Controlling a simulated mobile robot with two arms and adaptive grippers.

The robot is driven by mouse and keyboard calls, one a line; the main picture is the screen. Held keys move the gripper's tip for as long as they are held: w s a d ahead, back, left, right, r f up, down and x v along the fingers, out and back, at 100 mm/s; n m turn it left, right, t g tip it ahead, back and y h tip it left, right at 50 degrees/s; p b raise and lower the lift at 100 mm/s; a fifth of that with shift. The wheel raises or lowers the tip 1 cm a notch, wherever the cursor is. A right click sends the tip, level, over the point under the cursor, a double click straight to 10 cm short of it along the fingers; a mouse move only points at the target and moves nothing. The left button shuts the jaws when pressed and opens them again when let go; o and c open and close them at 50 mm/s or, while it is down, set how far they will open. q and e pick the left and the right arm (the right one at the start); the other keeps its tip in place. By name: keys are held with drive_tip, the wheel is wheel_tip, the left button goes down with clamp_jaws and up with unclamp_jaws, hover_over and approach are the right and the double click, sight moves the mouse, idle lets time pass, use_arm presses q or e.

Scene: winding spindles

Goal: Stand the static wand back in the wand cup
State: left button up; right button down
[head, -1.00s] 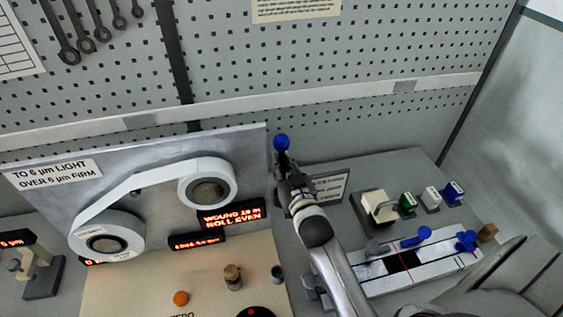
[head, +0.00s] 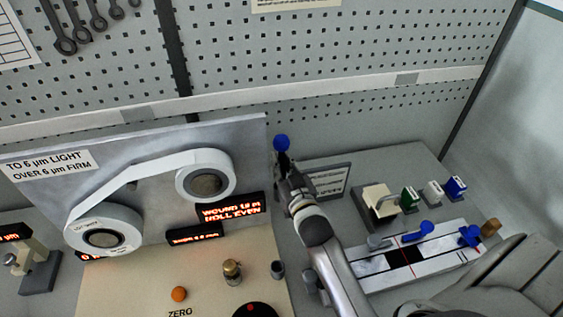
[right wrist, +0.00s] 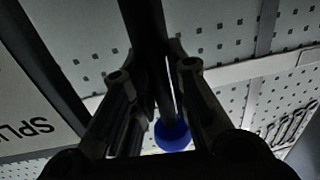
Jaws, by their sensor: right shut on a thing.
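My right gripper (head: 287,177) is above the bench, in front of the pegboard. It is shut on the static wand, whose round blue end (head: 281,142) shows just beyond the fingers in the head view. In the right wrist view, the dark fingers (right wrist: 154,70) close around a dark rod, and the wand's blue end (right wrist: 173,134) shows below them. The gripper hides most of the wand in the head view. A small dark cylinder (head: 277,269) stands beside the beige console; I cannot tell if it is the wand cup. My left gripper is not in view.
The winder panel with two white rolls (head: 205,185) and lit displays (head: 230,208) stands to the left. To the right are a white splicing block (head: 405,257) with blue knobs and several small coloured blocks (head: 410,197). A sign (head: 333,181) stands behind my gripper.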

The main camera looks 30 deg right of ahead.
drive_tip(key=shift+f+b, duration=0.8)
drive_tip(key=shift+f, duration=0.4)
drive_tip(key=c, duration=1.3)
unclamp_jaws()
drive_tip(key=shift+s+a, duration=0.35)
drive_tip(key=shift+s, duration=1.6)
drive_tip(key=shift+s+a, duration=0.3)
drive_tip(key=shift+s, duration=1.7)
drive_tip(key=shift+s+a, duration=0.35)
drive_tip(key=shift+s, duration=1.6)
drive_tip(key=shift+r, duration=0.1)
